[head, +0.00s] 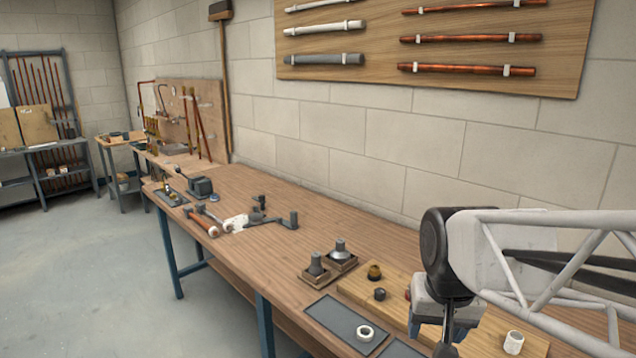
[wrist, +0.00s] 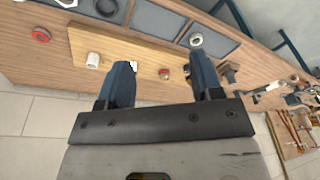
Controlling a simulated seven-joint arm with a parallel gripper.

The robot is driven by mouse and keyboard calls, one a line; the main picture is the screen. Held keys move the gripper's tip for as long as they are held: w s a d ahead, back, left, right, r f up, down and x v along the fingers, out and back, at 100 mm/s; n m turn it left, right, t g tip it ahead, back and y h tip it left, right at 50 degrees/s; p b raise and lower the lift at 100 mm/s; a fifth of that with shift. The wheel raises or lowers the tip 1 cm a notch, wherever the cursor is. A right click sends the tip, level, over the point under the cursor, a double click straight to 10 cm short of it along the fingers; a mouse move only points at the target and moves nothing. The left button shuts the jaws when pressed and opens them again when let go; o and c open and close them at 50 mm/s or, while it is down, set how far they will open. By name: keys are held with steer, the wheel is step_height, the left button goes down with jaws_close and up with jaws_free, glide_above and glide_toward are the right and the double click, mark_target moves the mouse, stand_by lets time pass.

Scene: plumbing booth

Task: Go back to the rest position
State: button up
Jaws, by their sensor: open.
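My gripper (wrist: 162,75) is open, its two dark blue fingers spread apart with nothing held between them in the wrist view. In the head view my gripper (head: 446,338) hangs at the lower right, over the workbench (head: 225,185) and its light wooden board (head: 395,312). The fingertips are hard to make out there, near the bottom edge. In the wrist view the board (wrist: 140,52) lies beyond the fingers, with a small red-ended part (wrist: 164,73) showing between them.
Near the board are a white ring (head: 365,333) on a dark mat (head: 335,318), a black cap (head: 380,294), a brass fitting (head: 375,272) and a white cylinder (head: 514,342). Grey fittings (head: 316,264) stand in wooden holders. A hammer (head: 203,222) lies farther left. The wall is behind.

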steer(key=s+f+n, duration=0.1)
steer(key=s, duration=0.7)
steer(key=shift+n, duration=0.3)
